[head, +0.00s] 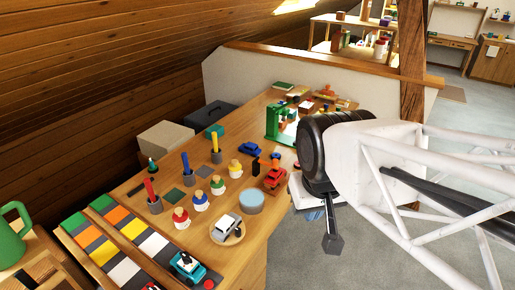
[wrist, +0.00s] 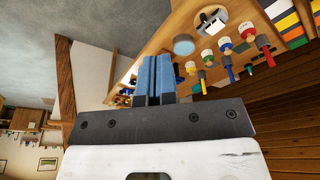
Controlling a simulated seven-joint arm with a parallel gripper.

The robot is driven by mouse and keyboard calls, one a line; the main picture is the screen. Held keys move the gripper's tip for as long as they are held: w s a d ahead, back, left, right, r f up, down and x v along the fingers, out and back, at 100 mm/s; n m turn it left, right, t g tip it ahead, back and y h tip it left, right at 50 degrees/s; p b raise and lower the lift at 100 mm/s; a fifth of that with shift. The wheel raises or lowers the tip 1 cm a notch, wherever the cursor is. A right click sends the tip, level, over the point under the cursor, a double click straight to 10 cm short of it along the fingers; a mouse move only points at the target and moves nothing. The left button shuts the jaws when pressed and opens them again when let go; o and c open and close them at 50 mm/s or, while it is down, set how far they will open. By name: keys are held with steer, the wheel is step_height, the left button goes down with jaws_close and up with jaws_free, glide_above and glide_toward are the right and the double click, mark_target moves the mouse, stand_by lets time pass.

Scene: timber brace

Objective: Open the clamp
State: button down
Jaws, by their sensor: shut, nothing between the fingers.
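My gripper shows in the wrist view (wrist: 155,78) as two blue fingers pressed together, shut with nothing between them. In the head view my white arm comes in from the right, and the gripper (head: 316,214) is partly hidden at the table's right edge, with a little blue showing. I cannot make out a clamp for certain. A green upright frame-like object (head: 273,122) stands on the far half of the table, left of my arm's black joint, and may be it. My arm hides part of the table behind it.
The wooden table (head: 240,262) carries a red car (head: 274,177), a blue car (head: 250,149), a pale blue round box (head: 250,202), a white car on a round plate, several peg figures and colored tiles. A wooden post (head: 411,60) stands behind my arm. Floor right of the table is open.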

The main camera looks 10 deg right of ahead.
steer(key=c, duration=1.8)
jaws_free()
steer(key=o, duration=0.4)
steer(key=shift+w, duration=0.1)
steer(key=o, duration=0.5)
steer(key=shift+w+r, duration=0.2)
steer(key=shift+w, duration=0.45)
steer(key=n+g, duration=0.2)
steer(key=g, duration=0.1)
glide_above(275, 159)
steer(key=s, duration=0.1)
step_height(275, 159, down, 18)
steer(key=shift+r, duration=0.1)
steer(key=shift+w+f, duration=0.35)
steer(key=shift+f, duration=0.1)
